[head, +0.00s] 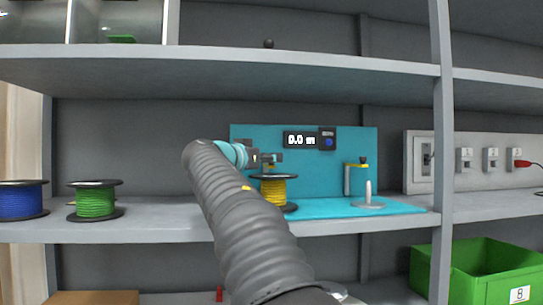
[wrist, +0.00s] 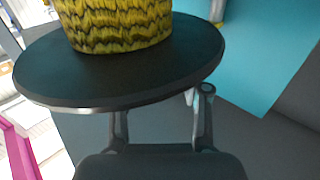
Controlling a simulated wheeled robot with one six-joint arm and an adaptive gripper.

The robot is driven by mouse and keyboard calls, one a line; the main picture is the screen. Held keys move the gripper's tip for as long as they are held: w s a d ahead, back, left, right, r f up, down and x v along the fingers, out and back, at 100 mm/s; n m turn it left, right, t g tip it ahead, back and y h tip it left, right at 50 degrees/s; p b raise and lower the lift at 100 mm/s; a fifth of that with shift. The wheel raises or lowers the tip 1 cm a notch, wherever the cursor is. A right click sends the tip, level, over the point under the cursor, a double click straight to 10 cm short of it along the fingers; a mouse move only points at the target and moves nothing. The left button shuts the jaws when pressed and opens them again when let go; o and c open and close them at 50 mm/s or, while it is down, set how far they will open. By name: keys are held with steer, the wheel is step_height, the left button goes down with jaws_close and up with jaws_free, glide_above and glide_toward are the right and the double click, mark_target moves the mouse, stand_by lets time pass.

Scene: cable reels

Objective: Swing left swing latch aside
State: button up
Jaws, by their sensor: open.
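My gripper (head: 266,159) is in front of the teal backboard, just above the yellow cable reel (head: 274,190). In the wrist view its two fingers (wrist: 160,112) are apart with nothing between them, close to the black flange (wrist: 120,65) of the yellow reel. I cannot pick out the left swing latch for certain. Small teal and dark parts beside my gripper could be latch or fingers. On the right, an upright bracket with a yellow top (head: 363,161) stands beside a bare metal spindle (head: 368,192). My arm hides part of the left side.
The teal backboard (head: 350,140) carries a display reading 0.0. Green (head: 95,201) and blue (head: 20,201) reels stand left on the shelf. A socket panel (head: 450,178) with a red plug is right. A green crate (head: 470,270) sits below. The upper shelf (head: 250,64) crosses above.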

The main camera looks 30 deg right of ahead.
steer(key=shift+x, duration=0.9)
jaws_close()
